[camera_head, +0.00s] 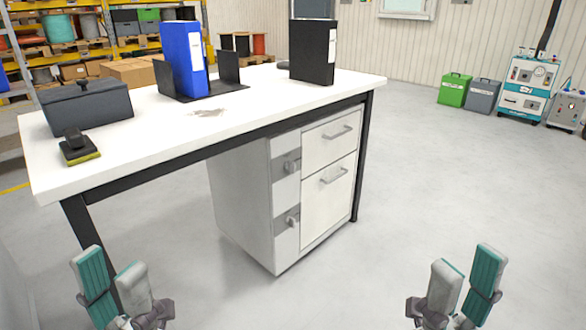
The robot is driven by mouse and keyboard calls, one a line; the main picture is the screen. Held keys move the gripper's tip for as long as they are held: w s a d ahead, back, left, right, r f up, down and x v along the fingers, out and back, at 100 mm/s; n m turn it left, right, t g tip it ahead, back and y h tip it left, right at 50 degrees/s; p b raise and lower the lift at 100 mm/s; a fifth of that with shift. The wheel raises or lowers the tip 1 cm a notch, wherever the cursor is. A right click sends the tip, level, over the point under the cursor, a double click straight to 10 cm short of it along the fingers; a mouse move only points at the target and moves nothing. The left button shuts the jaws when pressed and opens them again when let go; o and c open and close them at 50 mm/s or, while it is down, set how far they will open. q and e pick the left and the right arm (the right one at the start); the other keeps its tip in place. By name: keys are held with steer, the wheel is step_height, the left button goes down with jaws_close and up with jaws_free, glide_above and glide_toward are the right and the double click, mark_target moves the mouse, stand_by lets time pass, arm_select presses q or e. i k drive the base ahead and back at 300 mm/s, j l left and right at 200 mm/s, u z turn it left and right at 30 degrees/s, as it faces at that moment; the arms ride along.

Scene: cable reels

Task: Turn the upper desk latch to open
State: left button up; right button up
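The upper desk latch (292,167) is a small grey knob on a grey plate at the upper left of the white drawer cabinet (243,200). A matching lower latch (292,221) sits below it. My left gripper (112,272) is at the lower left, in front of the desk leg, open and empty. My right gripper (465,277) is at the lower right over bare floor, open and empty. Both are well apart from the latch. Whether the latch is turned is too small to tell.
The white desk (240,119) overhangs the cabinet. It carries a dark box (88,108), a stamp (79,149), a blue binder (184,60) and a black binder (313,52). Two handles, upper (338,133) and lower (334,177), are on the cabinet front.

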mark_target(291, 166)
steer(key=i+l+u, duration=0.15)
steer(key=u, duration=0.3)
steer(key=i+l+u, duration=0.15)
steer(key=l+u, duration=0.6)
steer(key=u, duration=0.15)
steer(key=i, duration=0.05)
